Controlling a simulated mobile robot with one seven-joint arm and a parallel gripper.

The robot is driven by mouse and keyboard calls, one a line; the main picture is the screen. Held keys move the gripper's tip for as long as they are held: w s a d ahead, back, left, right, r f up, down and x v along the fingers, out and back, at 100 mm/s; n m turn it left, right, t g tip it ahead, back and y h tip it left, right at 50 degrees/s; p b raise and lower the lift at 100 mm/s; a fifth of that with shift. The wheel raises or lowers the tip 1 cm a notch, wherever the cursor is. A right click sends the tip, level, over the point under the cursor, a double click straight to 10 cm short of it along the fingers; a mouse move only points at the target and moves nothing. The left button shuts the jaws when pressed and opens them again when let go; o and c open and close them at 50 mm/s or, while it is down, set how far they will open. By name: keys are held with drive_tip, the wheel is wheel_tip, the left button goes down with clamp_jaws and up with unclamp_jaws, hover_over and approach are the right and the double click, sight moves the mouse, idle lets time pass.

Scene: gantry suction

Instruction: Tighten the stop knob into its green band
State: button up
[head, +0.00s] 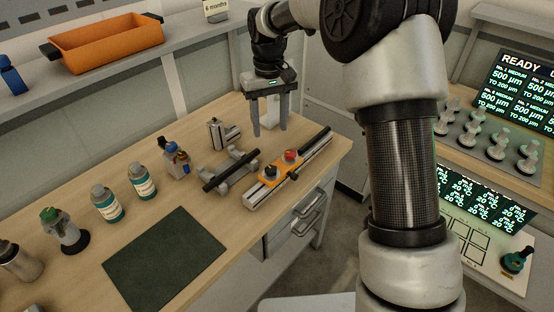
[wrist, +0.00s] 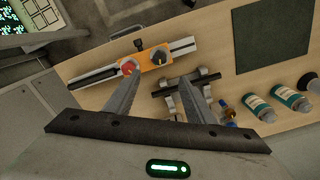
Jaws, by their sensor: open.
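A silver rail (head: 311,151) lies on the bench near its front right edge, with an orange carriage (head: 264,181) on it. A red knob (head: 290,155) and a black knob (head: 270,171) stand on the carriage; a small black part (head: 294,176) sticks out at its side. The wrist view also shows the red knob (wrist: 130,67), the black knob (wrist: 158,59) and the side part (wrist: 140,44). I cannot tell which is the stop knob, and no green band can be made out. My gripper (head: 269,132) is open and empty, pointing down above and behind the rail.
A dark bar on grey supports (head: 231,170) stands left of the rail, with a grey metal block (head: 223,133) behind it. Bottles (head: 141,179) stand further left. A dark green mat (head: 166,258) lies flat and bare at the front. A drawer unit (head: 300,225) is below the bench.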

sight(271, 168)
wheel_tip(271, 168, down, 15)
drive_tip(key=shift+f, duration=0.15)
drive_tip(key=shift+c, duration=0.2)
